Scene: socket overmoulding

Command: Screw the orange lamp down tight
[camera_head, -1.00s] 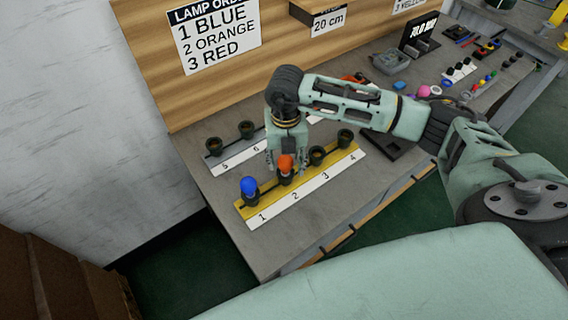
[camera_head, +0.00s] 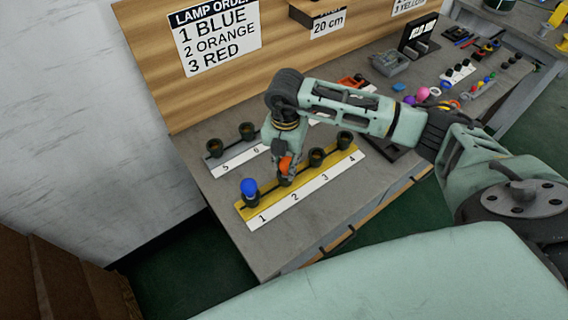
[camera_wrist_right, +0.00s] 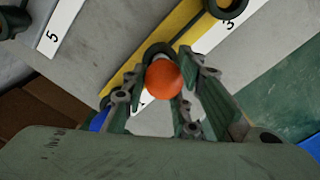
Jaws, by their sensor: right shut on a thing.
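The orange lamp (camera_head: 285,164) stands in the socket at number 2 of the yellow-backed strip (camera_head: 241,205). My right gripper (camera_head: 284,169) comes down from above and is shut on the orange lamp. In the right wrist view the orange lamp (camera_wrist_right: 164,79) sits between the two fingers of the gripper (camera_wrist_right: 163,88), with a dark socket ring behind it. My left gripper is in neither view.
A blue lamp (camera_head: 249,186) stands in socket 1, close to the left. Sockets 3 (camera_head: 316,157) and 4 (camera_head: 345,138) are empty, to the right. A second strip (camera_head: 240,160) with empty sockets lies behind. A lamp order sign (camera_head: 214,35) hangs on the wooden board.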

